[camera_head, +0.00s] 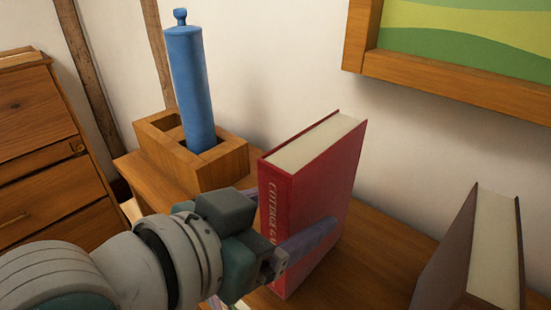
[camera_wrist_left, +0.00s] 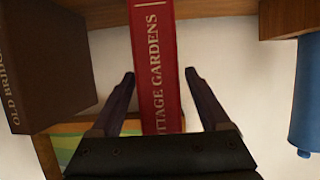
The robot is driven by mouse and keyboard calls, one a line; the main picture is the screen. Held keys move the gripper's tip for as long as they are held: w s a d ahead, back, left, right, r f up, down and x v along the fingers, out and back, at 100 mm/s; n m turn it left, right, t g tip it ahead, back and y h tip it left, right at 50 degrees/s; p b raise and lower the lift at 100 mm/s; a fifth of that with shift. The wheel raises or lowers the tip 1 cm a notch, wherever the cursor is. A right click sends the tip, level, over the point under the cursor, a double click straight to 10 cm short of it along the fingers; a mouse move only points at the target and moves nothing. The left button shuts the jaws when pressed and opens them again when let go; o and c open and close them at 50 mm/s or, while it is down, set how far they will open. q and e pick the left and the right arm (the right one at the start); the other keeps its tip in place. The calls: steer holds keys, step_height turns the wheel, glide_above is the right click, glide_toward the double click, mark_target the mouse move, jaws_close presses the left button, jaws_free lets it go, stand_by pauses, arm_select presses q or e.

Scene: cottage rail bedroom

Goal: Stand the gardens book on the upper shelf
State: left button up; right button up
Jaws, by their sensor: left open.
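The red gardens book (camera_head: 310,185) stands upright, its spine lettering partly hidden by my gripper in the head view. In the left wrist view the spine of this book (camera_wrist_left: 154,40) reads "...TTAGE GARDENS". My left gripper (camera_head: 282,222) is open, with one finger on each side of the book near the spine. The wrist view shows small gaps between the fingers (camera_wrist_left: 158,85) and the covers. The book appears to rest on the wooden shelf surface (camera_head: 385,245); its lower edge is partly hidden. My right gripper is not in view.
A wooden holder (camera_head: 225,165) with a blue cylinder (camera_head: 190,90) stands left of the book. A dark brown book (camera_head: 450,245), lettered "OLD BRID..." in the wrist view, stands to the right, with a gap between. A framed picture (camera_head: 460,40) hangs behind. Wooden drawers (camera_head: 35,150) are at left.

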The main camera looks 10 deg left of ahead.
arm_select(q)
steer(key=v, duration=1)
steer(key=s+a+f+n+g+y, duration=0.4)
steer(key=s+a+f+g+y, duration=0.3)
steer(key=s+a, duration=0.4)
steer(key=shift+s+n+g+p, duration=0.25)
steer(key=shift+n+g+p, duration=0.05)
steer(key=shift+n, duration=0.1)
steer(key=shift+d, duration=0.1)
